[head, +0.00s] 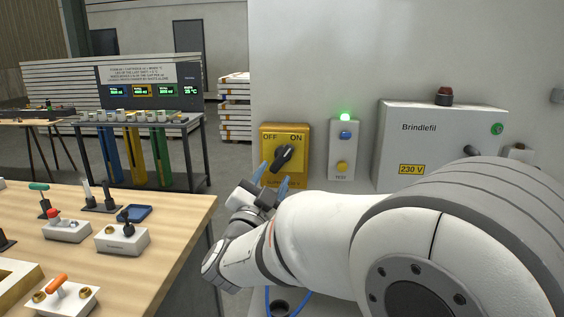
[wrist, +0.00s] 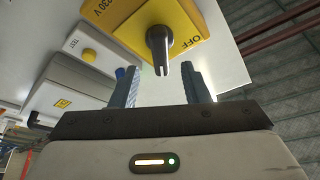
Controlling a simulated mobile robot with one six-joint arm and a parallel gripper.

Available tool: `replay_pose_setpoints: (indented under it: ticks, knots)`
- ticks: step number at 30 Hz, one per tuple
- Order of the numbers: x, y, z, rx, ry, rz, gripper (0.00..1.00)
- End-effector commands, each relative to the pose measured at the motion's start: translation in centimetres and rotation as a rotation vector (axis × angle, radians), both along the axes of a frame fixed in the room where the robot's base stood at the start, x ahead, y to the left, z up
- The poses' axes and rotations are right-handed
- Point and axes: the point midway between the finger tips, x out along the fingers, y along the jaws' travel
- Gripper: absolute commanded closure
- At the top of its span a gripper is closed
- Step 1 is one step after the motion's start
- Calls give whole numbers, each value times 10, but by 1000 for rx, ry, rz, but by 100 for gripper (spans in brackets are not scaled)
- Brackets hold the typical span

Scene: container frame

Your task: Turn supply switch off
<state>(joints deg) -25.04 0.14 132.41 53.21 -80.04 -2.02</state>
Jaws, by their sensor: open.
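The supply switch (head: 284,159) is a black rotary knob on a yellow box (head: 302,135) fixed to the pale wall, with OFF printed at left and ON at right. In the head view the knob is slanted, its upper end toward ON. My gripper (head: 273,179) is just below and in front of the knob, its two blue-grey fingers spread and empty. In the wrist view the knob (wrist: 158,46) shows ahead of my gripper (wrist: 163,72), its end roughly in line with the gap between the fingers. I cannot tell whether they touch. My gripper partly hides the box's lower label.
Right of the switch are a panel (head: 342,166) with a lit green lamp and blue and yellow buttons, and a grey Brindlefil box (head: 450,130). A wooden table (head: 172,206) with several small switches stands at left. A blue cable hangs below my gripper.

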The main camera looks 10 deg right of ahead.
Motion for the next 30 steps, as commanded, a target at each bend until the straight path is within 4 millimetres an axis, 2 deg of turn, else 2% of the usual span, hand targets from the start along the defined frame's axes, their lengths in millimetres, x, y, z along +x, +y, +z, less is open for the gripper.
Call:
replay_pose_setpoints:
  ticks: [9,13,24,30]
  knots:
    - [41,-26,19,-1,1,-3,58]
    - [52,-32,22,1,1,-2,58]
    - [56,-34,23,-1,2,2,59]
    - [56,-34,23,-1,2,2,75]
